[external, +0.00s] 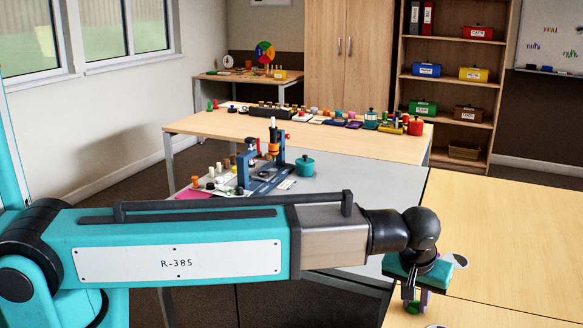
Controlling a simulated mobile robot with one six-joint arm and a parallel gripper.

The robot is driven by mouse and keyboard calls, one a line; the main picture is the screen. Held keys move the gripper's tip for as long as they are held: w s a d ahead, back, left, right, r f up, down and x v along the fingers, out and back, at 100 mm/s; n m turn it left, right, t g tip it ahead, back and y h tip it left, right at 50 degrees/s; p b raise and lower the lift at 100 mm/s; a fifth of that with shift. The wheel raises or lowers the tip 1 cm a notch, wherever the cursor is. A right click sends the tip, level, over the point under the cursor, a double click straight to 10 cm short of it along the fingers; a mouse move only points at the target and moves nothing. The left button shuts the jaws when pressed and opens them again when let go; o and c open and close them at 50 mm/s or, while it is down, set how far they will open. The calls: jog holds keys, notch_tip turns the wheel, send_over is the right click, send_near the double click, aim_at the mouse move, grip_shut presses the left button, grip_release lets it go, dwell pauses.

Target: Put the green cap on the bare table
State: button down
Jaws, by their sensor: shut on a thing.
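My gripper (416,297) is at the lower right, pointing down over the near edge of the light wooden table (510,225). It is shut on a small green thing, which looks like the green cap (412,307), low between the fingers. Part of the cap is hidden by a finger. A purple piece shows beside it; I cannot tell whether it is part of the gripper. I cannot tell whether the cap touches the tabletop. Most of this table is bare.
A grey table (370,190) to the left holds a blue stand (243,170) and a teal pot (305,167). The wooden table's right side is clear.

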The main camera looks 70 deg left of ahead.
jog(key=shift+f, duration=0.15)
jog(key=c, duration=1.6)
grip_release()
jog(key=shift+b+v, duration=0.6)
jog(key=shift+v, duration=5.6)
